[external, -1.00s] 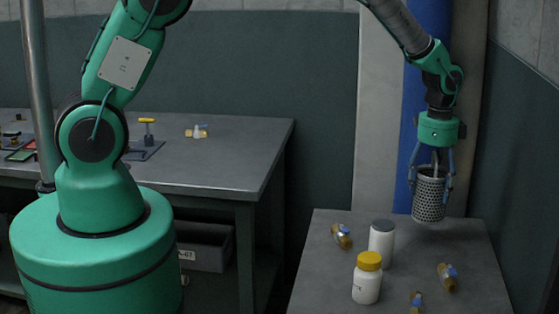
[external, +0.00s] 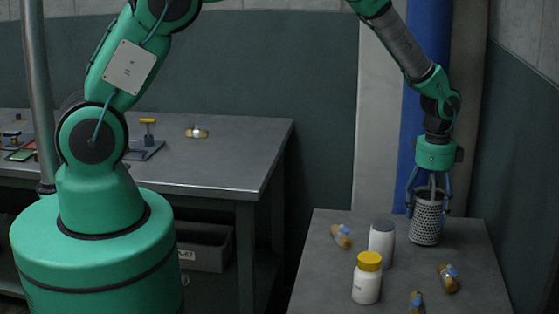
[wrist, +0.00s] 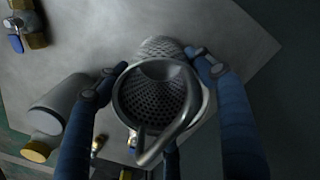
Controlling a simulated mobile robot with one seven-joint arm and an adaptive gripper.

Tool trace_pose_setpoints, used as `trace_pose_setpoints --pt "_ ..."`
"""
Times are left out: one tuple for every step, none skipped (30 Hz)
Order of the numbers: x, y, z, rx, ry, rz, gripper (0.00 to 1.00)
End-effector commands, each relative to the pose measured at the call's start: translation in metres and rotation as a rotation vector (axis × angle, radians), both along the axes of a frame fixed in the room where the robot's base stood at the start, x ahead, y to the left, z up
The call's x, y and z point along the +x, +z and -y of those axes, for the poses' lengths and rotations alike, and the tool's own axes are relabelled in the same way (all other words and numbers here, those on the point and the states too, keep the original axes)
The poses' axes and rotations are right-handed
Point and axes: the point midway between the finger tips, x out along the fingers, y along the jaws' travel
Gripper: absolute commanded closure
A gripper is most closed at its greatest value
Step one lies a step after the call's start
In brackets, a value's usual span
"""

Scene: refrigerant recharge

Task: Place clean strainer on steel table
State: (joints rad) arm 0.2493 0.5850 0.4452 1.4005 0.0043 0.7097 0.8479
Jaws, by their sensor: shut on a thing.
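The strainer (external: 426,222) is a grey perforated metal cylinder with a looped handle. It is upright at the back right of the grey steel table (external: 322,275). Its base looks at or very near the tabletop; I cannot tell whether it touches. My gripper (external: 428,200) points down with its blue fingers around the strainer, shut on it. In the wrist view the strainer (wrist: 155,90) shows its open rim and handle between the fingertips (wrist: 155,76). The table (wrist: 95,35) is behind it there.
A white bottle with yellow cap (external: 367,280) and a white jar with grey lid (external: 382,242) stand left of the strainer. Brass fittings with blue handles (external: 341,236) (external: 448,278) (external: 416,302) lie around. A wall is close at right. A workbench (external: 215,155) stands at left.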

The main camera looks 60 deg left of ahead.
Motion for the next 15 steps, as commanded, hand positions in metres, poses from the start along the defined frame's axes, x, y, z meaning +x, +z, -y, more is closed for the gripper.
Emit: trace_pose_setpoints --pt "0.0005 -0.0013 0.0001 0.0 0.0 0.001 0.64" --pt "0.0005 -0.0017 0.0001 0.0 0.0 0.001 0.64" --pt "0.0005 -0.0017 0.0001 0.0 0.0 0.001 0.64" --pt "0.0005 -0.0016 0.0001 0.0 0.0 0.001 0.64" --pt "0.0005 -0.0015 0.0001 0.0 0.0 0.001 0.64" --pt "0.0004 -0.0015 0.0001 0.0 0.0 0.001 0.64" --pt "0.0004 -0.0015 0.0001 0.0 0.0 0.001 0.64" --pt "0.0004 -0.0015 0.0001 0.0 0.0 0.001 0.64" --pt "0.0004 -0.0017 0.0001 0.0 0.0 0.001 0.64" --pt "0.0004 -0.0021 0.0 0.0 0.0 0.001 0.64" --pt "0.0003 -0.0027 0.0001 0.0 0.0 0.0 0.64" --pt "0.0003 -0.0038 0.0001 0.0 0.0 0.0 0.64" --pt "0.0003 -0.0046 0.0001 0.0 0.0 0.0 0.64" --pt "0.0003 -0.0053 0.0001 0.0 0.0 0.0 0.64" --pt "0.0 -0.0049 0.0 0.0 0.0 0.0 0.24"
